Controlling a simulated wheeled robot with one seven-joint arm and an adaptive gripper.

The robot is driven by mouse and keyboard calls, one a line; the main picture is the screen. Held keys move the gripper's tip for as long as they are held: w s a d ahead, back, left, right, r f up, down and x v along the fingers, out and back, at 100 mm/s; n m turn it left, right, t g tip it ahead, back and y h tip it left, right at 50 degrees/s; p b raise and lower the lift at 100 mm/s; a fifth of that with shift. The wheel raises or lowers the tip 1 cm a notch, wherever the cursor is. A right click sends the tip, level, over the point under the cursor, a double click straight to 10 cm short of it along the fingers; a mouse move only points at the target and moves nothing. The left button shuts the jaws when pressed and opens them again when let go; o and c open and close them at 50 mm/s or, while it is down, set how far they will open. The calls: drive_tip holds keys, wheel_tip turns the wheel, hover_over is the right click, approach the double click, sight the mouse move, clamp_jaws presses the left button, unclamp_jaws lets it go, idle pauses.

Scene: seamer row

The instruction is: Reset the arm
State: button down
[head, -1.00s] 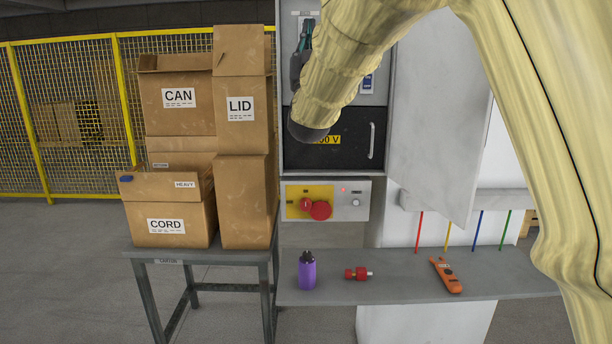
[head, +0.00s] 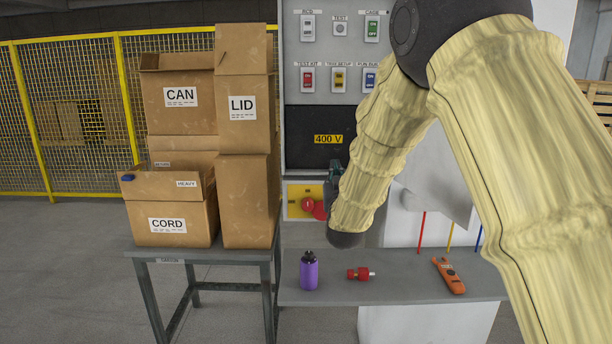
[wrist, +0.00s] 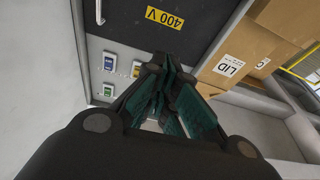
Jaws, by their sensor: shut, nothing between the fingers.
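My arm, in a pale yellow ribbed cover, reaches from the right side of the head view across the front of the electrical cabinet (head: 300,140). My gripper (head: 335,172) shows only in part, dark beside the sleeve, in front of the cabinet's lower part near the yellow plate (head: 294,202) with red knobs. The arm hides part of that plate. In the wrist view my gripper (wrist: 172,65) is shut and empty, its dark and teal fingers together, pointing towards the cabinet face below the 400 V label (wrist: 165,17).
Switches (head: 339,80) line the upper panel. A shelf (head: 400,288) holds a purple bottle (head: 308,273), a red fitting (head: 360,274) and an orange tool (head: 449,276). Cartons (head: 180,100) stack on a table (head: 200,254) at left.

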drive_tip(key=s+d+f+g, duration=0.3)
drive_tip(key=s+f, duration=0.4)
drive_tip(key=f, duration=0.7)
drive_tip(key=s+d+f+g, duration=0.35)
drive_tip(key=s+f, duration=0.25)
drive_tip(key=f, duration=0.9)
drive_tip(key=s+d+f+g, duration=0.2)
drive_tip(key=s+f+g, duration=0.35)
drive_tip(key=f, duration=0.85)
drive_tip(key=s+d+f+g, duration=0.2)
drive_tip(key=s+f, duration=0.4)
drive_tip(key=s, duration=0.8)
drive_tip(key=s+d+f+g, duration=0.2)
drive_tip(key=s+f+g, duration=0.2)
drive_tip(key=s, duration=1.1)
drive_tip(key=s+d+f+m+g, duration=0.1)
drive_tip(key=s+d+f+g, duration=0.1)
drive_tip(key=s+f, duration=0.6)
drive_tip(key=s+g, duration=0.1)
drive_tip(key=s, duration=0.5)
drive_tip(key=shift+s+f, duration=0.15)
drive_tip(key=shift+s, duration=0.2)
drive_tip(key=shift+a, duration=0.1)
